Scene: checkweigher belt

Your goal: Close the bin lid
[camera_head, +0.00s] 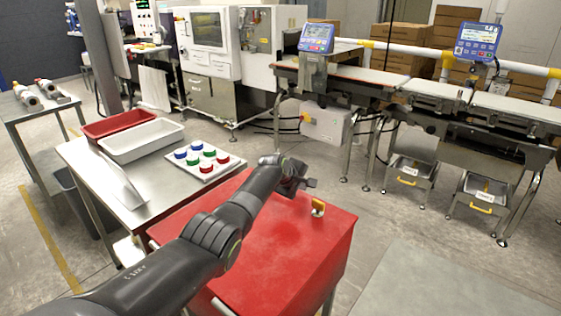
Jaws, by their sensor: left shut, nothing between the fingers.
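A red bin (318,275) stands in the lower middle of the camera_head view. Its flat red lid (285,235) lies across the top, and I see no clear gap between lid and body. A small yellow and white fitting (318,207) sits on the lid near its far right edge. My left arm reaches across the bin from the lower left and hides part of the lid. My left gripper (306,184) is shut and empty above the lid's far side; I cannot tell whether it touches. My right gripper is not in view.
A steel table (165,200) at the left holds a red tray (118,124), a white tray (142,139) and a flat tray with several coloured caps (203,160). A conveyor (385,77) with two drawers below stands at the back right. Floor right of the bin is clear.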

